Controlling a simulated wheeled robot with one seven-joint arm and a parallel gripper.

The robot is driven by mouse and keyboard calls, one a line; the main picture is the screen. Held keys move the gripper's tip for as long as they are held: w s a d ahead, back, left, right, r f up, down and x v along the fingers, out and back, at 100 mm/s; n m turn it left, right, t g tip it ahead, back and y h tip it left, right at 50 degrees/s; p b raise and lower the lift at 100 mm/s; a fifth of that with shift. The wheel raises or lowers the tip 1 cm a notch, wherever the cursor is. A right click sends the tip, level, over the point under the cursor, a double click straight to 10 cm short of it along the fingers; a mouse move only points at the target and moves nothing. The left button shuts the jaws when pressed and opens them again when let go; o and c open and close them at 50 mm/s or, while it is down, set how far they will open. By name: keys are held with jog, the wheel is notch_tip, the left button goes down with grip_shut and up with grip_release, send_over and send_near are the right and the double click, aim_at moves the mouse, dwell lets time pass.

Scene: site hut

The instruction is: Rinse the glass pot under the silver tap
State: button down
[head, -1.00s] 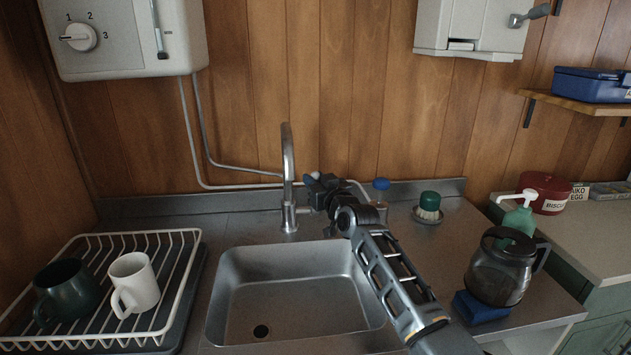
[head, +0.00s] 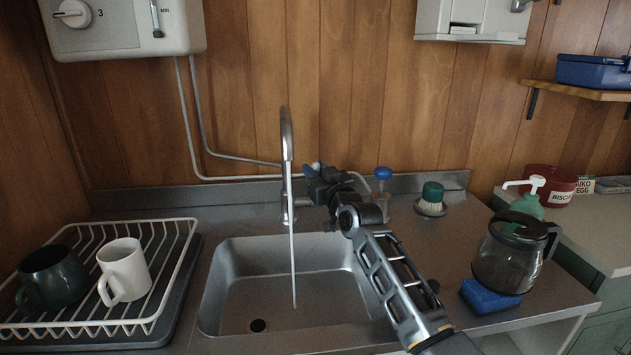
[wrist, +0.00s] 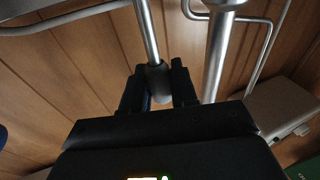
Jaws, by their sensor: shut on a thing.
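The silver tap (head: 287,150) stands behind the sink (head: 225,285), and a thin stream of water (head: 292,250) falls from its spout into the basin. My gripper (head: 318,178) is just right of the tap. In the wrist view, its fingers (wrist: 158,85) are shut on the grey-sleeved end of a chrome rod (wrist: 148,30), which looks like the tap's lever. A thicker chrome post (wrist: 217,55) stands beside it. The glass pot (head: 508,262), with a black lid and handle, stands upright on the counter right of the sink, apart from my gripper. Its lower part looks brownish.
A blue sponge (head: 490,297) lies against the pot's front. A green soap bottle (head: 528,203) stands behind it. A green-topped brush (head: 432,195) and a blue-topped post (head: 383,180) are behind the sink. The white rack (head: 175,280) at left holds a dark mug (head: 52,277) and white mug (head: 124,270).

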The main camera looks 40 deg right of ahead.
dwell(0.3)
jog(key=c, duration=1)
grip_release()
jog(key=shift+c, duration=0.2)
jog(key=b+v, duration=0.1)
jog(key=v, duration=0.7)
jog(key=shift+b, duration=0.3)
